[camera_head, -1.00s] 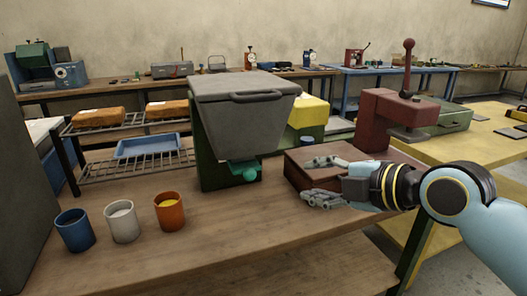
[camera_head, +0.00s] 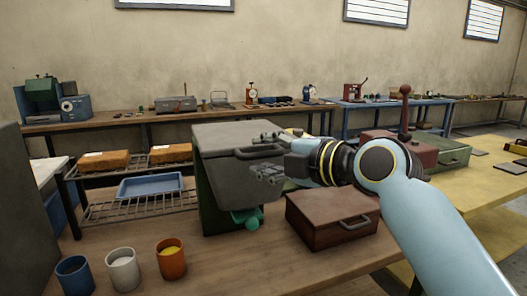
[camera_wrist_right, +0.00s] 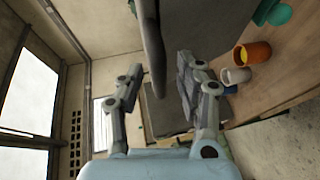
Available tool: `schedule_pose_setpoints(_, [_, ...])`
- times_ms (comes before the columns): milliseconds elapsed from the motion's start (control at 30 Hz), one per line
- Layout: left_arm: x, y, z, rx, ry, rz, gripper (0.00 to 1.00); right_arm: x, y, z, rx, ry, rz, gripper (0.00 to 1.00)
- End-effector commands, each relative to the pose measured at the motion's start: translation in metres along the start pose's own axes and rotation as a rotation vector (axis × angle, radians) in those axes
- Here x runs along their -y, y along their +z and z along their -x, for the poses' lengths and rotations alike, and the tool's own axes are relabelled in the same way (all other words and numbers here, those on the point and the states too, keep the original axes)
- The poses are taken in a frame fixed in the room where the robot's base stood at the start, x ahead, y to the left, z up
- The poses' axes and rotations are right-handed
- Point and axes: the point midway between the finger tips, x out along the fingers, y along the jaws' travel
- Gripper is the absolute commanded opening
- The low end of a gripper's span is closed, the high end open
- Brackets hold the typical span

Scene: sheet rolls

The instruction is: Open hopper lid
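The grey hopper (camera_head: 225,175) stands on a green base on the wooden bench, with a teal outlet at its lower front. Its flat lid (camera_head: 225,133) looks closed, with a bar handle (camera_head: 243,155) along the front edge. My right gripper (camera_head: 264,155) is at the handle's right end, one finger above and one below. In the right wrist view its fingers (camera_wrist_right: 158,72) are spread, and a dark grey bar (camera_wrist_right: 151,40), seemingly the handle, runs between them. I cannot tell whether either finger touches it. My left gripper is not in view.
A dark red box (camera_head: 325,220) with a handle sits right of the hopper, below my right arm. Blue (camera_head: 74,278), white (camera_head: 123,272) and orange (camera_head: 171,262) cups stand at front left. A wire rack with a blue tray (camera_head: 150,186) is behind them.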

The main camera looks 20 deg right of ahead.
Motion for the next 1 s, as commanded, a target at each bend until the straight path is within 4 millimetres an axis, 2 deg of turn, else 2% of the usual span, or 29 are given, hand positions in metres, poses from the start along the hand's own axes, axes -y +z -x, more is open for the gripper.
schedule_pose_setpoints(100, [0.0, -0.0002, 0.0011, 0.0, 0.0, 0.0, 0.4, -0.0006, -0.0005, -0.006, -0.001, 0.001, -0.001, 0.36])
schedule_pose_setpoints(367, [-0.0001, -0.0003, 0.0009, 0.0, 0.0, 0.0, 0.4, 0.0002, -0.0002, -0.0068, 0.0, 0.0, 0.0, 0.35])
schedule_pose_setpoints(633, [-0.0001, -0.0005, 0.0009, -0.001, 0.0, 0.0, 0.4, 0.0001, -0.0002, -0.0066, 0.0, 0.0, 0.0, 0.0])
schedule_pose_setpoints(1000, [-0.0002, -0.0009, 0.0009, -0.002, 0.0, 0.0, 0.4, 0.0, -0.0001, -0.0065, 0.0, 0.001, -0.001, 0.0])
